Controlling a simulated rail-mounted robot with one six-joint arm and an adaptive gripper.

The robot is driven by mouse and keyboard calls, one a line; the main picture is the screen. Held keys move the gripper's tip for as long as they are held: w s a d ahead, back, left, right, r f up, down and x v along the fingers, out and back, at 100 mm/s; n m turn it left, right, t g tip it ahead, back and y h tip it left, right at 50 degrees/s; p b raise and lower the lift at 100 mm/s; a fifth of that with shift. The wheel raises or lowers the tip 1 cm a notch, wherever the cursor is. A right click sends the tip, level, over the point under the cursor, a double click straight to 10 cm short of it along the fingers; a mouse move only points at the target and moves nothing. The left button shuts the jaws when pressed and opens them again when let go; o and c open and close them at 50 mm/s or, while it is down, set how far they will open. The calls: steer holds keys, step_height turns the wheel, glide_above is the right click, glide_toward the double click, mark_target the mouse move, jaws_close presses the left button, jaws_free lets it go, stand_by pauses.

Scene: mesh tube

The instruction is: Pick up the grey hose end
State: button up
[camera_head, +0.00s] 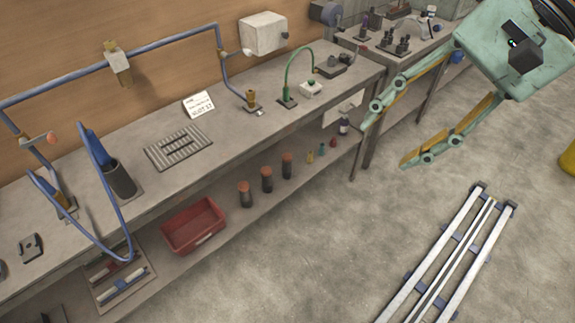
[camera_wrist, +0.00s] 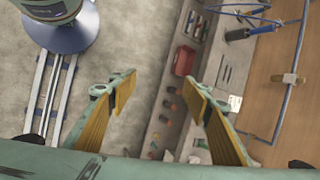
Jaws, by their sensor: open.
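A blue hose (camera_head: 90,158) loops over the front edge of the bench at the left. One end meets a dark grey cylinder with a blue top (camera_head: 121,182), standing on a plate. The other end runs to a blue and brass-coloured fitting (camera_head: 62,198). The cylinder is the likeliest grey hose end, but I cannot be sure. It seems to show at the top of the wrist view too (camera_wrist: 237,34). My gripper (camera_head: 383,146) is open and empty, in the air right of the bench and far from the hose. Its spread fingers show in the wrist view (camera_wrist: 165,92).
A blue pipe (camera_head: 160,48) runs above the bench (camera_head: 225,150). A ribbed grey mat (camera_head: 178,147), a sign (camera_head: 198,104) and a green hose (camera_head: 290,68) are on top. A red bin (camera_head: 193,226) and several bottles occupy the lower shelf. Floor rails (camera_head: 455,250) lie at the right.

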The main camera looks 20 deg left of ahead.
steer(key=w+a+f+m+g+y+b, duration=0.1)
steer(key=w+a+f+m+y, duration=0.15)
steer(key=w+a+f, duration=0.4)
steer(key=w+a+f+m+g+y+b, duration=0.1)
steer(key=w+a+f+m+y, duration=0.2)
steer(key=w+a, duration=0.6)
steer(key=w+a+f+m+t+y+b, duration=0.1)
steer(key=w+a+f+m+y, duration=0.15)
steer(key=w+f, duration=0.55)
steer(key=w+a+f+m+t+y, duration=0.1)
steer(key=w+a+f+y, duration=0.15)
steer(key=w+f, duration=0.5)
steer(key=w+a+f+m+t, duration=0.1)
steer(key=w+f+m, duration=0.15)
steer(key=f, duration=0.45)
steer(key=w+a+f+m+t+b, duration=0.1)
steer(key=w+f+t, duration=0.15)
steer(key=f, duration=0.35)
steer(key=w+a+f+m+t, duration=0.1)
steer(key=w+f+m, duration=0.1)
steer(key=w+f, duration=0.35)
step_height(320, 180, down, 15)
steer(key=a+m+t+b, duration=0.1)
steer(key=m+t, duration=0.2)
steer(key=m, duration=0.1)
steer(key=m+t, duration=0.2)
glide_toward(290, 162)
steer(key=shift+s+d+r+h+b, duration=0.25)
steer(key=shift+s+d+b, duration=0.15)
steer(key=shift+d, duration=0.1)
